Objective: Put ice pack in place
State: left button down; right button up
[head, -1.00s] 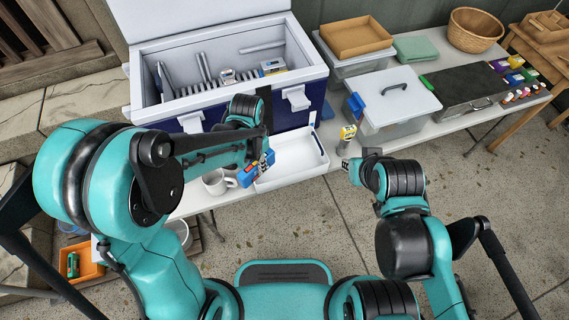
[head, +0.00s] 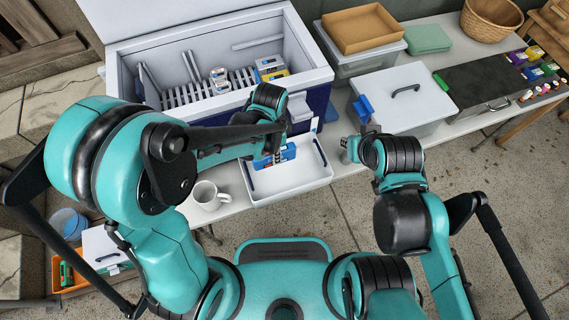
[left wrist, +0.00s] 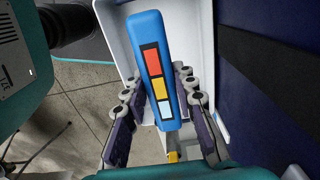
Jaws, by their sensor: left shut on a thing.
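A blue ice pack (head: 288,152) with red, yellow and pale squares is held in my left gripper (head: 274,155). In the left wrist view the ice pack (left wrist: 152,65) sits between the two fingers, over a white tray. In the head view it is over the white tray (head: 262,199), beside the cooler's front; I cannot tell whether it touches the tray. The open blue-and-white cooler (head: 215,110) holds a slatted rack and several small packs (head: 270,67). My right gripper (head: 350,150) is by the tray's right side; its fingers are too small to read.
A white mug (head: 208,196) stands left of the tray. A lidded white box (head: 408,100) stands right of the cooler. Behind are a brown tray (head: 361,27) and a wicker basket (head: 490,18). An orange bin (head: 68,278) is low at left.

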pick_arm(q)
notch_tip(320, 180, down, 2)
jog(key=shift+f+b, duration=0.1)
jog(key=shift+b, duration=0.45)
jog(key=b, duration=0.3)
send_near(276, 177)
jog(key=shift+w+f+b, duration=0.15)
jog(key=shift+f+b, duration=1.1)
jog(key=shift+f, duration=0.55)
jog(key=shift+f, duration=0.1)
jog(key=c, duration=1.2)
grip_release()
notch_tip(276, 177, up, 12)
jog(key=p, duration=0.5)
